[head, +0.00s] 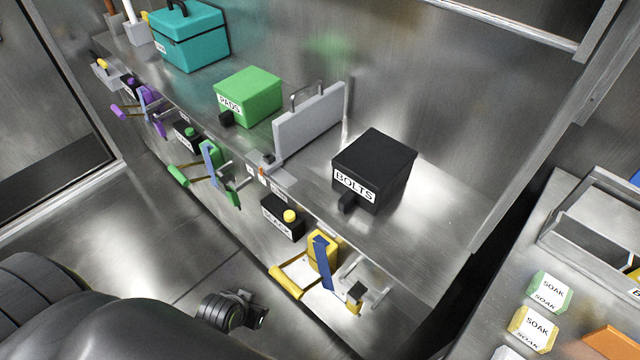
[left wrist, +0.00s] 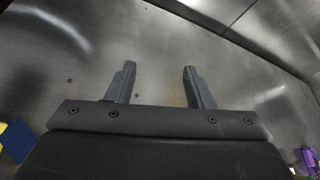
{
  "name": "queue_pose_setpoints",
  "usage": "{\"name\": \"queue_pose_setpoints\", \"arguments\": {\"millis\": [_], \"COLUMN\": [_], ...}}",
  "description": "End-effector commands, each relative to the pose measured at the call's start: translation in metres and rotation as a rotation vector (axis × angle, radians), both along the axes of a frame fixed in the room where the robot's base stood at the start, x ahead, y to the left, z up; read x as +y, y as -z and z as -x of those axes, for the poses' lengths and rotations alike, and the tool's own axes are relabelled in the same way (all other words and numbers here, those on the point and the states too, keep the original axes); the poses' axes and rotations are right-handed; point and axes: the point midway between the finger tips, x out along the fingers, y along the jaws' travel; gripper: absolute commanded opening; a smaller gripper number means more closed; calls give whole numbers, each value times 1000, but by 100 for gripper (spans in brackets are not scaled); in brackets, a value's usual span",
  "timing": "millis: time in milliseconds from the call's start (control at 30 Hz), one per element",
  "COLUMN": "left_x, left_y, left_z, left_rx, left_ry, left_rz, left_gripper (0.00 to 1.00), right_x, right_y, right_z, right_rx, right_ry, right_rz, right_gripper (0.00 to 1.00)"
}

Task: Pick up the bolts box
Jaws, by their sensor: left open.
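The bolts box (head: 374,169) is a black lidded box with a white BOLTS label and a small black handle on its front. It stands upright on the right part of the metal shelf (head: 440,215) in the head view. My left gripper (left wrist: 160,82) is open in the left wrist view, with nothing between its two grey fingers. Bare metal lies beyond the fingers, and the bolts box does not show in that view. I cannot make out the left fingers in the head view. My right gripper is in neither view.
A grey panel with a handle (head: 309,122) stands left of the bolts box. Farther left are a green PADS box (head: 248,95) and a teal case (head: 188,38). Coloured tools hang along the shelf front, including a yellow one (head: 322,255). A bench with SOAK blocks (head: 549,291) is at right.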

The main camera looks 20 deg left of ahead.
Motion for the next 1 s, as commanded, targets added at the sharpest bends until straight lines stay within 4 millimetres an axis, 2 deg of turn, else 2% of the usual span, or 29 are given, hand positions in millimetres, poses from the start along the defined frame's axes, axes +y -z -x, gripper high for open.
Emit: {"name": "queue_pose_setpoints", "arguments": {"millis": [100,367,500,600,700,767,1000], "left_x": [-7,-30,-66,-80,-87,-90,-105], "left_y": [-49,-153,-223,-255,-272,-274,-256], "left_z": [-11,-18,-58,-73,-81,-87,-129], "left_rx": [-58,-202,-501,-645,-719,-737,-740], "left_ry": [29,116,249,297,317,321,321], "left_rz": [6,26,102,131,143,147,150], "left_gripper": [47,47,47,47,47,47,47], "right_x": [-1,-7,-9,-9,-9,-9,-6], "right_y": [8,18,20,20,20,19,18], "right_z": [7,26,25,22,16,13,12], "right_rx": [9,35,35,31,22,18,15], "right_ry": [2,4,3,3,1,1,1], "right_rz": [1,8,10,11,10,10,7], "right_gripper": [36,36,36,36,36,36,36]}}
